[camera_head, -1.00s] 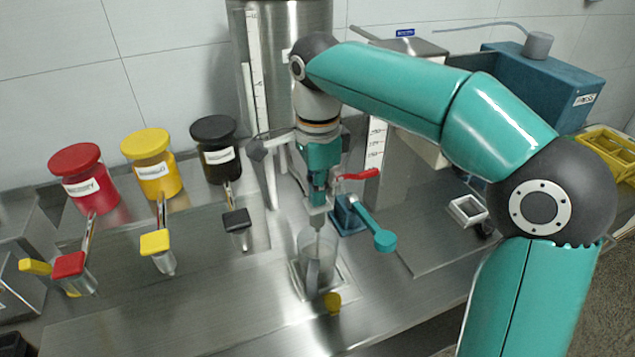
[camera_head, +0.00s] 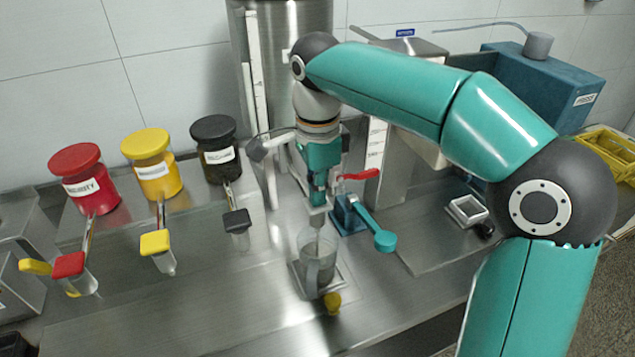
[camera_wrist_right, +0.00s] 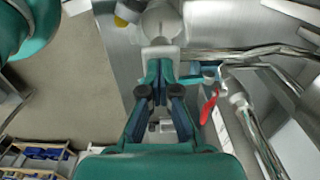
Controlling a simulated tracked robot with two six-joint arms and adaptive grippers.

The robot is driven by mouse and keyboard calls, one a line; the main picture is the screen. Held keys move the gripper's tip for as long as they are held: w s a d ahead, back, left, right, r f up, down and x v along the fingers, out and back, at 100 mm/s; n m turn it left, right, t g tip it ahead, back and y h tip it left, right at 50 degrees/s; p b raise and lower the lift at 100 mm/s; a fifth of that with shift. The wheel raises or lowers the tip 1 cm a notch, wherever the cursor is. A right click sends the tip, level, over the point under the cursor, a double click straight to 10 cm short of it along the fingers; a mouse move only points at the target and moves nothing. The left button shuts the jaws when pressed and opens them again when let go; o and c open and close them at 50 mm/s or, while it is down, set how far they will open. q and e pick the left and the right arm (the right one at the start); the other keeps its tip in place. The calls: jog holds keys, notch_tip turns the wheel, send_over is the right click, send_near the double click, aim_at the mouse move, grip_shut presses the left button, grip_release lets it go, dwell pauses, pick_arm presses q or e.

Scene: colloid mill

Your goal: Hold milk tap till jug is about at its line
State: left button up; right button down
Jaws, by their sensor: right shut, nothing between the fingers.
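A clear jug (camera_head: 316,268) with a handle stands upright on a small square plate on the bench, with greyish contents; its line cannot be made out. My right gripper (camera_head: 318,207) points down above the jug's mouth, in front of the steel tank (camera_head: 285,60). In the right wrist view my right gripper (camera_wrist_right: 160,70) is shut and empty, its fingertips against or very near a pale fitting (camera_wrist_right: 160,53); contact is unclear. The jug (camera_wrist_right: 160,22) lies beyond. A red lever (camera_head: 358,175) is beside the gripper. The tap body is mostly hidden. My left gripper is out of view.
Red (camera_head: 84,180), yellow (camera_head: 153,165) and black-lidded (camera_head: 217,148) jars stand at left on a ledge. A blue tap with a teal handle (camera_head: 385,240) is right of the jug, a yellow knob (camera_head: 332,302) in front.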

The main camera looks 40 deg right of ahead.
jog(key=shift+f, duration=0.2)
jog(key=shift+r+p, duration=0.45)
notch_tip(320, 180, up, 4)
jog(key=p, duration=0.3)
jog(key=shift+f+p, duration=0.15)
jog(key=shift+p, duration=0.15)
notch_tip(320, 180, up, 10)
jog(key=p, duration=0.1)
jog(key=shift+f, duration=0.15)
dwell(0.3)
